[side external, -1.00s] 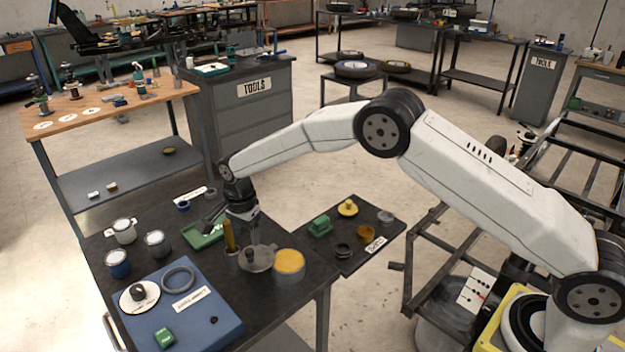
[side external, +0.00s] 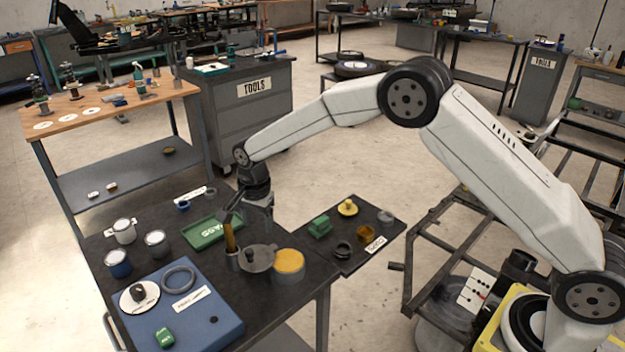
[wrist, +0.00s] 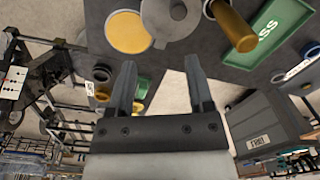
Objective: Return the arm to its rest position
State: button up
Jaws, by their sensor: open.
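My gripper (side external: 251,213) hangs from my white arm above the dark work table (side external: 190,262), near its back right. In the wrist view its two fingers (wrist: 161,92) are spread apart with nothing between them. In the side view a brass-coloured cylinder (side external: 229,237) stands upright in a small cup just left of and below the gripper. A round grey metal part (side external: 257,259) with a knob stands on the table below the gripper. My arm is still bent and reaching out over the table.
A yellow-topped tin (side external: 289,262), a green tray (side external: 205,232), several cups and a blue mat (side external: 215,325) with a ring (side external: 179,279) lie on the table. A lower dark shelf (side external: 330,250) with small parts adjoins at right. The tool cabinet (side external: 240,110) stands behind.

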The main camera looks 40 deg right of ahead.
jog(key=s+d+r+n, duration=0.1)
jog(key=s+d+n, duration=0.3)
jog(key=s, duration=0.5)
jog(key=s+d+r+n+t, duration=0.1)
jog(key=s+d+n, duration=0.3)
jog(key=s, duration=0.5)
jog(key=s+d+r+n+t, duration=0.1)
jog(key=s+d+r+n, duration=0.2)
jog(key=s, duration=0.6)
jog(key=shift+s+d+n, duration=0.15)
jog(key=shift+d+n, duration=0.35)
jog(key=shift+n, duration=0.5)
